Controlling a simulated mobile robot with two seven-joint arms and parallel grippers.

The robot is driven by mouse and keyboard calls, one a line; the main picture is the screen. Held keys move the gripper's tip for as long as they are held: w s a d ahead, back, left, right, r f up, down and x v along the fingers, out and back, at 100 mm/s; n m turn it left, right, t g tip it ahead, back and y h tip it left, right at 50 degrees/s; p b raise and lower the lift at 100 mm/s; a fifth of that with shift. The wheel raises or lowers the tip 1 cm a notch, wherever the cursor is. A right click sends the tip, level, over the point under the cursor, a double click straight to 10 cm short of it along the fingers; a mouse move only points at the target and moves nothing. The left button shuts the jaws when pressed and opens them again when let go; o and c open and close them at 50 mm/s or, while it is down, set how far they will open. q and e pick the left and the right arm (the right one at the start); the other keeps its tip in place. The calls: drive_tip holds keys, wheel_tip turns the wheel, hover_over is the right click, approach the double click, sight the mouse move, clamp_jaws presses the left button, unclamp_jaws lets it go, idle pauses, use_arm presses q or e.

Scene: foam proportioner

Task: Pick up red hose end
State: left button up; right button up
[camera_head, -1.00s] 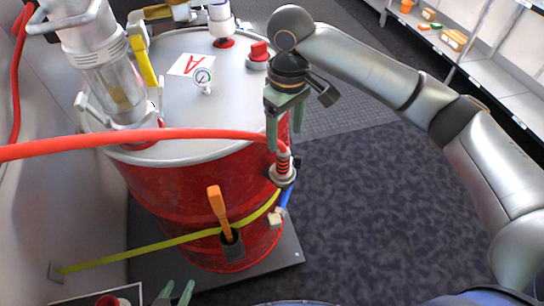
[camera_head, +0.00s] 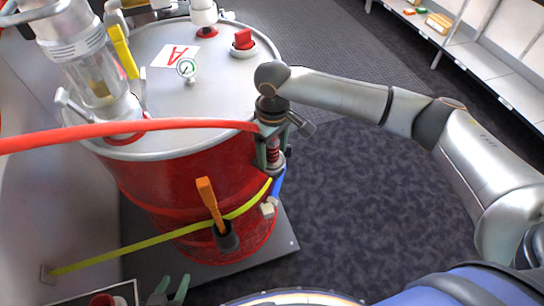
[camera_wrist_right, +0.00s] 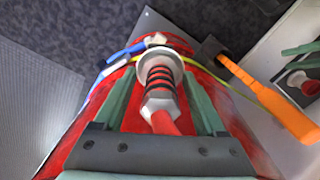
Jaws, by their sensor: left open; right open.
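The red hose (camera_head: 130,128) runs from the left edge across the front of the drum. Its end (camera_head: 273,152), with a ribbed red and black section and a metal collar, hangs at the drum's right side. In the right wrist view the hose end (camera_wrist_right: 160,85) lies between the two green fingers of my right gripper (camera_wrist_right: 160,105), which are open on either side of it. In the head view my right gripper (camera_head: 272,150) is around the hose end from above. My left gripper (camera_head: 170,292) is open and empty at the bottom edge.
Shelves (camera_head: 470,50) stand at the upper right. Dark floor is clear at right.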

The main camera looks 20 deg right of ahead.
drive_tip(key=shift+f, duration=0.1)
clamp_jaws()
idle(0.6)
